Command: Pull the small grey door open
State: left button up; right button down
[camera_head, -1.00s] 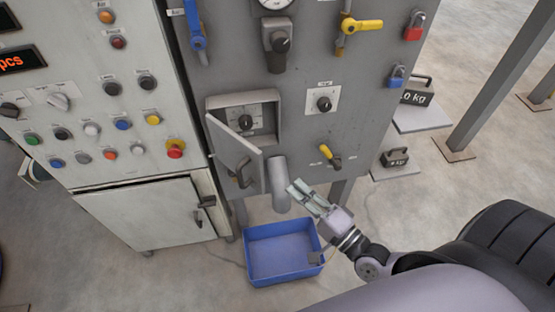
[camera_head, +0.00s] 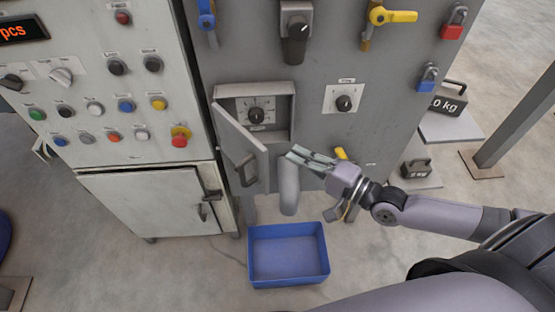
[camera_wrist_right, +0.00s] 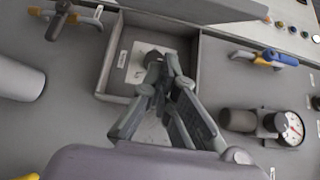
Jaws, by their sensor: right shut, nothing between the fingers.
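The small grey door (camera_head: 240,146) stands partly open on the machine's front, swung out on its left side. A dark handle (camera_head: 246,172) is on its outer face. Behind it is a shallow recess (camera_head: 285,114) with a black knob (camera_head: 256,115) on a white plate. My right gripper (camera_head: 296,156) is shut and empty, right of the door's free edge and below the recess, with no visible touch on the door. In the right wrist view its fingertips (camera_wrist_right: 170,72) overlap the recess and partly cover the knob. My left gripper is out of view.
A grey spout (camera_head: 289,190) sticks out just below my right gripper, above a blue bin (camera_head: 288,277) on the floor. A yellow-handled valve (camera_head: 341,153) is beside my right gripper. A button panel (camera_head: 90,90) is at left. Floor space is free in front.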

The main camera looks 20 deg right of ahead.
jog(key=a, duration=0.1)
jog(key=a+p, duration=0.1)
jog(key=a, duration=0.1)
jog(key=a+p, duration=0.1)
jog(key=a, duration=0.1)
jog(key=shift+w+a, duration=0.15)
jog(key=shift+w, duration=0.15)
